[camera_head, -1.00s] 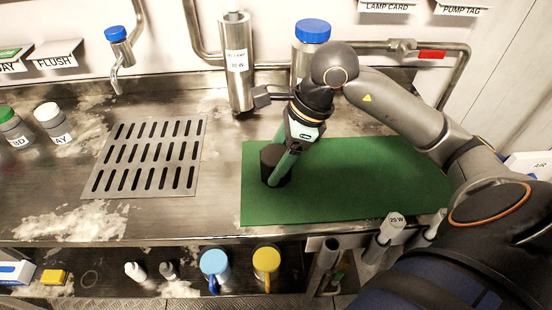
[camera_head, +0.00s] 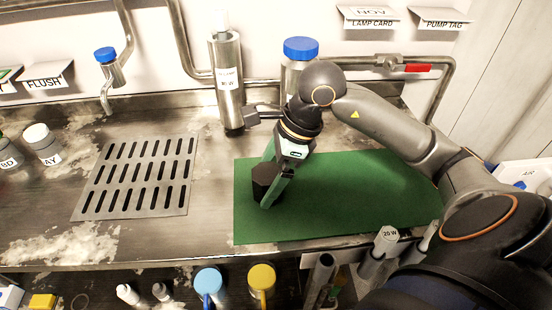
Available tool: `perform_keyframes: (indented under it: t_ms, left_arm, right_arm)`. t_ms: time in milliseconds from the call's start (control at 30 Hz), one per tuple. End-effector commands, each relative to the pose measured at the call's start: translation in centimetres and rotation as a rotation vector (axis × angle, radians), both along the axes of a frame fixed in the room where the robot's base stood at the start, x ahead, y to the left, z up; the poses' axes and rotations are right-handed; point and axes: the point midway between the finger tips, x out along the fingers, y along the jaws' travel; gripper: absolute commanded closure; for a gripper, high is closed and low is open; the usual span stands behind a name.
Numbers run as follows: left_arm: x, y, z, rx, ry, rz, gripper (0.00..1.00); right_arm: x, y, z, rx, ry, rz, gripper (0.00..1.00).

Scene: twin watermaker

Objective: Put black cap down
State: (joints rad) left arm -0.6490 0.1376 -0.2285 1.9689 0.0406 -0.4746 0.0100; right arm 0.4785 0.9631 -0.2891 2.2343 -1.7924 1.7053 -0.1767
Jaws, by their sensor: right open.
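The black cap (camera_head: 264,181) stands on the left part of the green mat (camera_head: 370,205). My right gripper (camera_head: 268,189) points down at the cap, with its green fingers reaching to it. The right gripper is open, with one finger in front of the cap and the other partly hidden behind it. I cannot tell whether the fingers touch the cap. My left gripper is not in view.
A steel cylinder (camera_head: 228,85) and a blue-capped container (camera_head: 299,75) stand behind the mat. A slotted drain (camera_head: 137,178) lies to the left. White-capped and other bottles (camera_head: 42,145) stand at far left. Blue (camera_head: 208,281) and yellow (camera_head: 261,278) items sit below the counter edge.

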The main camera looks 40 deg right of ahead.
Motion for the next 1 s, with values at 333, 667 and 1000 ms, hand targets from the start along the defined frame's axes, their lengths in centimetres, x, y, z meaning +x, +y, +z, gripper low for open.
perform_keyframes:
  t_ms: [333, 667, 1000]
  left_arm:
    - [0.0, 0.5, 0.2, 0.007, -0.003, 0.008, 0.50]
    - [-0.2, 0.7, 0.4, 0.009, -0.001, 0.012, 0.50]
    - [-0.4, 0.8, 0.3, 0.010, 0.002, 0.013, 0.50]
  right_arm:
    - [-1.3, -2.3, 6.5, -0.003, -0.006, -0.003, 0.00]
    - [-2.3, -3.8, 10.8, 0.000, -0.001, 0.000, 0.00]
    - [-2.4, -3.9, 11.2, 0.000, 0.001, 0.000, 0.00]
